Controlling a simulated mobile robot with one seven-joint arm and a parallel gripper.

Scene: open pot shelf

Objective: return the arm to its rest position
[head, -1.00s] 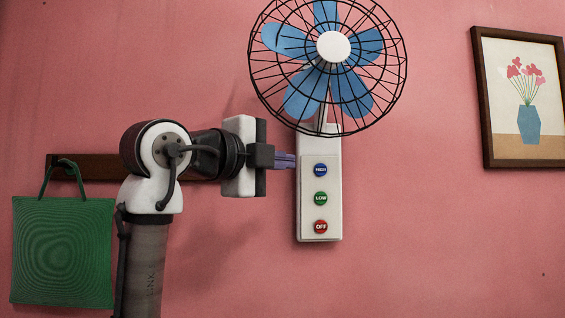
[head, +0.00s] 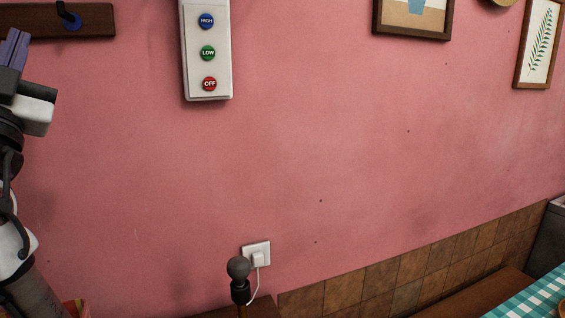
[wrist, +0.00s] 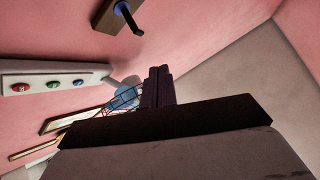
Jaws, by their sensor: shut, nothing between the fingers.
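My gripper (head: 15,46) is at the left edge of the head view, pointing upward, with its purple fingers together. In the wrist view the shut fingers (wrist: 158,86) stand side by side with nothing held. Part of my arm runs down the left edge of the head view. The white fan control panel (head: 207,66), with blue HIGH, green LOW and red OFF buttons, is on the wall right of my gripper and apart from it.
A dark wooden rail (head: 95,20) with a hook is above my gripper. A wall socket (head: 256,252) with a plug and a dark round-topped object (head: 238,268) are low in the middle. A checked tablecloth (head: 535,298) is at bottom right. The middle wall is bare.

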